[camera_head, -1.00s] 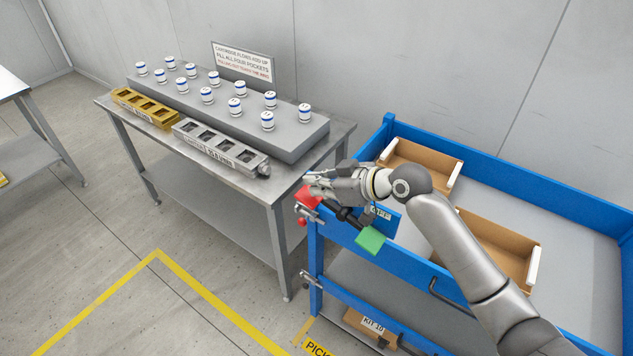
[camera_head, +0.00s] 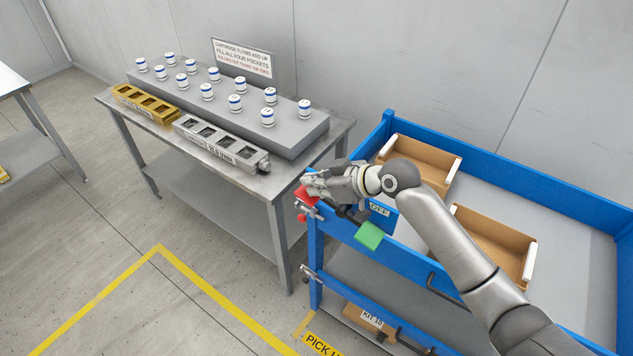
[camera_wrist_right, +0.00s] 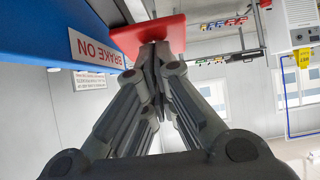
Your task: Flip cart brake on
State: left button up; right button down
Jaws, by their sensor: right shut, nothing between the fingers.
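The blue cart (camera_head: 335,228) stands at the right in the head view. At its near left corner is a red pad (camera_head: 304,196), and a green pad (camera_head: 369,235) sits further right along the rail. A label ending in "OFF" (camera_head: 379,209) shows partly behind my arm. My right gripper (camera_head: 312,184) is shut and empty at the red pad. In the right wrist view, the shut fingertips (camera_wrist_right: 152,52) meet in front of the red pad (camera_wrist_right: 148,34); I cannot tell if they touch it. A "BRAKE ON" label (camera_wrist_right: 95,50) is beside it. My left gripper is out of view.
Two cardboard trays (camera_head: 421,164) lie in the cart's top. A grey table (camera_head: 300,165) with white-and-blue cartridges, a gold block (camera_head: 146,104) and a silver block (camera_head: 220,145) stands close to the cart's left. Floor in front of the table is clear.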

aim_at(305, 188)
jog(key=shift+a+f, duration=0.1)
jog(key=shift+f, duration=0.15)
jog(key=shift+w+a+f, duration=0.35)
jog(key=shift+a+f, duration=0.1)
jog(key=shift+f, duration=0.25)
jog(key=shift+w+a+f, duration=0.1)
jog(key=shift+a+f, duration=0.05)
jog(key=shift+w+a+g+h+p, duration=0.15)
jog(key=shift+g+h+p, duration=0.25)
jog(key=shift+h+p, duration=0.1)
jog(key=shift+f, duration=0.25)
jog(key=shift+w+a+f+g+h+p, duration=0.15)
jog(key=shift+f+g+h+p, duration=0.35)
jog(key=shift+f+h+p, duration=0.25)
